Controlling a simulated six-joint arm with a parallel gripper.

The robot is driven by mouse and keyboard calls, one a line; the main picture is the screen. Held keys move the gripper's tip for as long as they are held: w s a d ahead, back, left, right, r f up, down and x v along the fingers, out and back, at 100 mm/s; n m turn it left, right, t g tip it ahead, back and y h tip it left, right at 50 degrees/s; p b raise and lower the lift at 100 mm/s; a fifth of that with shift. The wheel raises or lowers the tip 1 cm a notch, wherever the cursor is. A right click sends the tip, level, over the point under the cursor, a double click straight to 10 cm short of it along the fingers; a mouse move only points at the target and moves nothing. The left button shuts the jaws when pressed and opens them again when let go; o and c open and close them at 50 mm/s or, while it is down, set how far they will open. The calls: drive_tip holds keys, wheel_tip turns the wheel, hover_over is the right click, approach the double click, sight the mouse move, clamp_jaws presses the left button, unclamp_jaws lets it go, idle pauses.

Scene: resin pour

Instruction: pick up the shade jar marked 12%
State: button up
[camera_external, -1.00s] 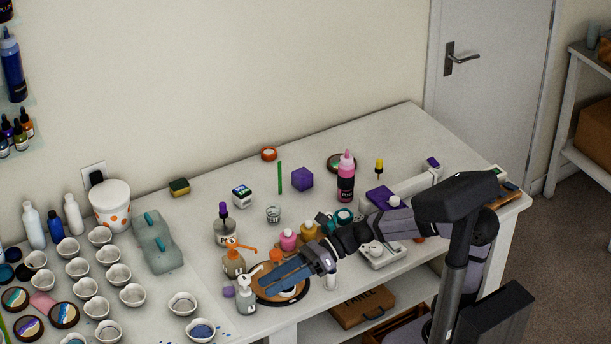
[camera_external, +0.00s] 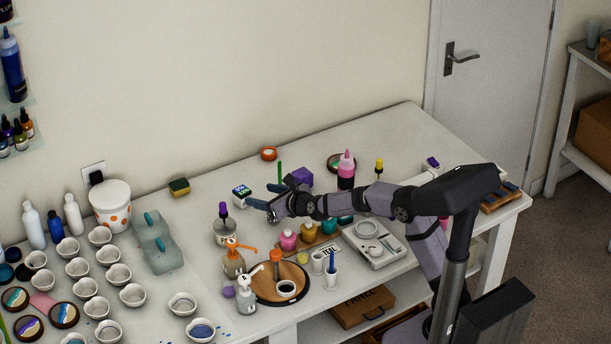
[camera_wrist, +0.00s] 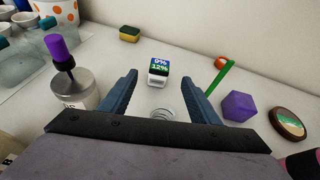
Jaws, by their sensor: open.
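A small white jar-like block (camera_wrist: 158,74) with a blue "9%" patch above a green "12%" patch stands ahead of my gripper in the wrist view. I cannot tell whether it is one jar or two stacked. It also shows in the external view (camera_external: 241,193), just left of my fingertips. My gripper (camera_external: 266,196) is open and empty. In the wrist view its two blue fingers frame the marked block, which appears beyond the tips. A clear glass cup (camera_wrist: 163,113) is partly hidden below, between the fingers.
A purple-capped bottle (camera_wrist: 71,79) stands left of the fingers. A purple block (camera_wrist: 238,106) and a green stick (camera_wrist: 220,78) are at right. Pink and yellow jars (camera_external: 288,239) sit below the arm, near a round wooden board (camera_external: 262,284). The table behind the marked block is clear.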

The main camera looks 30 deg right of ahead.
sight(245, 192)
drive_tip(key=shift+w+d+f+m, duration=0.1)
drive_tip(key=shift+w+f+m, duration=0.2)
drive_tip(key=shift+f, duration=0.3)
drive_tip(key=shift+w, duration=0.15)
drive_tip(key=shift+p+x, duration=0.45)
drive_tip(key=shift+x, duration=0.45)
drive_tip(key=shift+w+a+f+p, duration=0.1)
drive_tip(key=shift+w+a+p, duration=0.15)
drive_tip(key=shift+w+p, duration=0.4)
drive_tip(key=shift+p+x, duration=0.9)
drive_tip(key=shift+x, duration=1)
drive_tip(key=shift+c, duration=0.3)
